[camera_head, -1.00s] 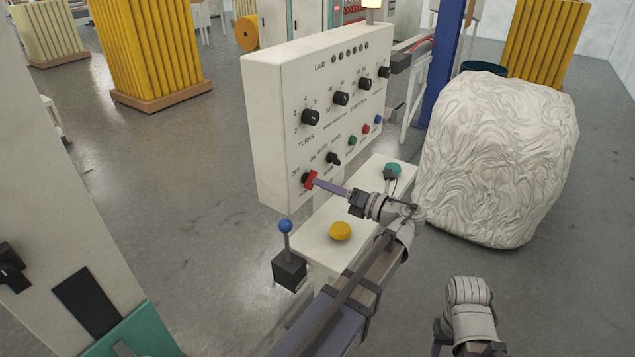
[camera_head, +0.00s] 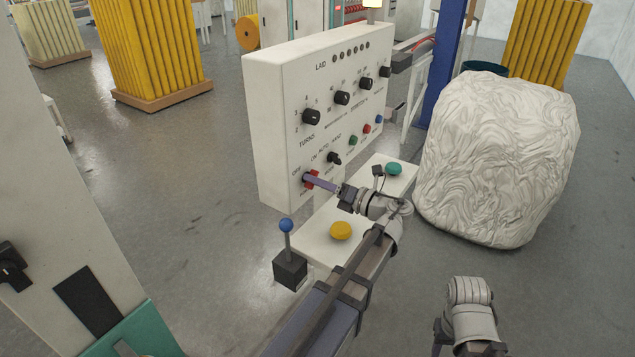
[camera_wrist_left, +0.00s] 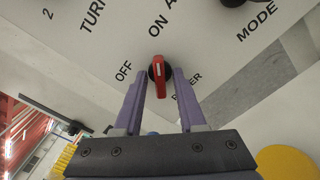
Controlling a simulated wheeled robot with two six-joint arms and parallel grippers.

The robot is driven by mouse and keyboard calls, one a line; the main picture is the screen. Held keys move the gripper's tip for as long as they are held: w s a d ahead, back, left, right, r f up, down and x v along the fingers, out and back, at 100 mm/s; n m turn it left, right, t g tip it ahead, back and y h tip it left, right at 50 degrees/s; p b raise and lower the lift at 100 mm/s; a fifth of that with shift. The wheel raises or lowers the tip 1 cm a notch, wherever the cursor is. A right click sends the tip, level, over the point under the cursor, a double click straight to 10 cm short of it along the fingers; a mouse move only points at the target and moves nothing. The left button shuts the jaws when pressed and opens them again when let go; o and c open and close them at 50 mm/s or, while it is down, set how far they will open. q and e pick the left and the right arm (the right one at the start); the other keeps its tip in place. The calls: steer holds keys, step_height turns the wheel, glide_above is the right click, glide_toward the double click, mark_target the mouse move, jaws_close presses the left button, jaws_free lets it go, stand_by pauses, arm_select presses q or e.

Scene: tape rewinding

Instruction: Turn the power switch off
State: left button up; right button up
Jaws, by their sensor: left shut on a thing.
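The power switch is a red rotary knob (camera_wrist_left: 158,75) on a black round base, low on the white control panel (camera_head: 275,110). OFF and ON are printed near it in the left wrist view. My left gripper (camera_head: 312,182) has its purple fingers on either side of the red knob, shut on it. In the head view the fingers partly cover the red knob (camera_head: 311,180). My right gripper is not in view; only part of that arm shows at the lower right.
A black selector knob (camera_head: 334,158) sits just right of the switch. Below the panel, a white shelf carries a yellow button (camera_head: 340,231) and a green button (camera_head: 393,169). A blue-topped lever (camera_head: 287,227) stands left of the shelf. A large white wrapped bundle (camera_head: 497,160) stands right.

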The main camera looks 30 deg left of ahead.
arm_select(q)
jaws_close()
steer(key=shift+n, duration=9)
steer(key=o, duration=0.7)
jaws_free()
steer(key=shift+d, duration=0.1)
